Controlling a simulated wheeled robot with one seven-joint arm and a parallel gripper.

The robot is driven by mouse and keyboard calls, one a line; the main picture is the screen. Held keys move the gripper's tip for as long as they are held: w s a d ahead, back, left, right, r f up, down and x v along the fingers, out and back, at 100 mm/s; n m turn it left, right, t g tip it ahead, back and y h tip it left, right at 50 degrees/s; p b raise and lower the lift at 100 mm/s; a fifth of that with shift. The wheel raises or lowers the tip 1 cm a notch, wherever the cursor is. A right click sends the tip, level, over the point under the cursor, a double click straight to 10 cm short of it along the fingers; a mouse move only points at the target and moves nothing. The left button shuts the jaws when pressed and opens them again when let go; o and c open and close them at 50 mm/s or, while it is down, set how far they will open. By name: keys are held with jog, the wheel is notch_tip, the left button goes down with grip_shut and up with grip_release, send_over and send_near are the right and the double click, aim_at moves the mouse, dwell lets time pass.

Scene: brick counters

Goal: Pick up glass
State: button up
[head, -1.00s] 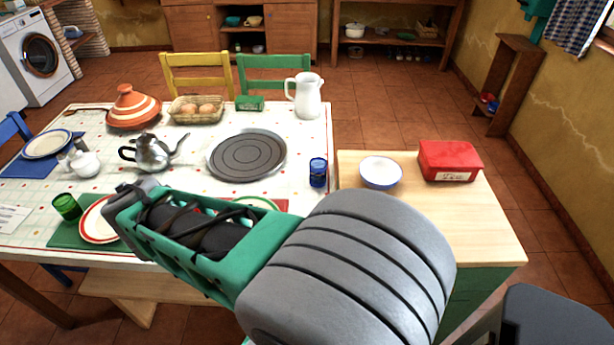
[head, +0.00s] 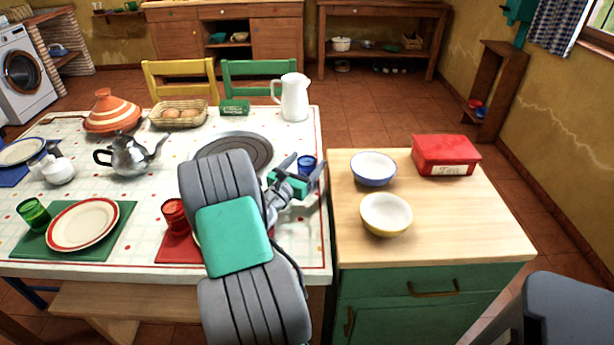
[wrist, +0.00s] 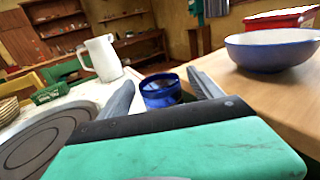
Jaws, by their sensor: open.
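A blue glass (head: 307,162) stands on the table's right edge, close to the wooden counter. In the wrist view the blue glass (wrist: 160,91) shows upright between the two fingers. My gripper (head: 303,170) is open and empty at the glass, with one finger to each side of it in the picture; I cannot tell how far the glass sits between them. A red glass (head: 174,215) stands on the red mat, partly hidden by my arm. A green glass (head: 34,213) stands on the green mat at the left.
The wooden counter (head: 450,225) at right holds a blue-rimmed bowl (head: 373,168), a yellow bowl (head: 386,214) and a red tin (head: 446,155). A white pitcher (head: 294,98) stands behind the glass. A dark round plate (head: 234,146) lies left of it. A silver teapot (head: 128,156) is further left.

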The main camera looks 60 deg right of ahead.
jog(key=shift+d, duration=0.45)
jog(key=shift+c, duration=0.4)
grip_shut()
